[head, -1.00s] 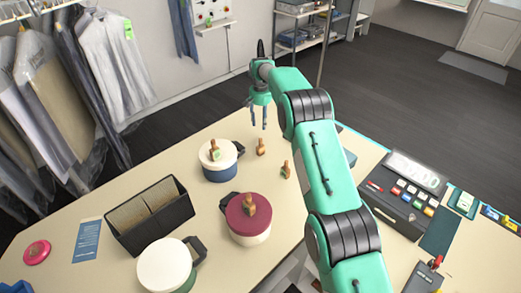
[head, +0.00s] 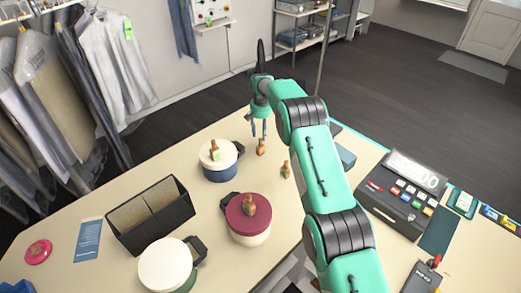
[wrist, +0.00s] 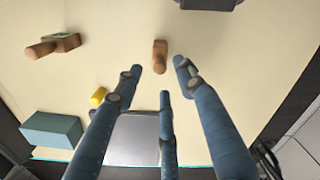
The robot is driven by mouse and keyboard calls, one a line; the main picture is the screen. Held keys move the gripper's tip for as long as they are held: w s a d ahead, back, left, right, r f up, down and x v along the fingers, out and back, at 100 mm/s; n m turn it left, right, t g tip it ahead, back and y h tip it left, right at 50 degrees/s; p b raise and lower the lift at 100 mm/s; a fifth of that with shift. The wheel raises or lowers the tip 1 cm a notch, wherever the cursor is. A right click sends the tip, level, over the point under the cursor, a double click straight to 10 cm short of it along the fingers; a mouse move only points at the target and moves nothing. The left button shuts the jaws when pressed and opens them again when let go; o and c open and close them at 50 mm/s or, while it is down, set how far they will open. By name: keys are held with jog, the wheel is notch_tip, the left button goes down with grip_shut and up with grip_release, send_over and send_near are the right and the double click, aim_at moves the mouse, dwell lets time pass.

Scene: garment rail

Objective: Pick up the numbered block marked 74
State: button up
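Several small brown wooden blocks with knob handles are in view; I cannot read a number on any. One block (head: 261,149) stands on the table just below my gripper (head: 259,132). In the wrist view this block (wrist: 160,56) lies just beyond the spread blue fingers of my gripper (wrist: 160,78), which are open and empty. Another block (head: 216,153) sits on a white-lidded blue pot, and another (head: 249,206) on a maroon-lidded pot.
The blue pot (head: 220,174) stands left of my gripper, and the maroon-lidded pot (head: 246,235) nearer. A black divided box (head: 165,225) and a white-lidded pot (head: 165,266) are further left. A teal box (wrist: 50,130) and a yellow item (wrist: 98,97) show in the wrist view.

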aim_at(261, 139)
jog(key=shift+s+f+p, duration=0.1)
jog(key=shift+f+p, duration=0.5)
jog(key=shift+f, duration=1.95)
grip_shut()
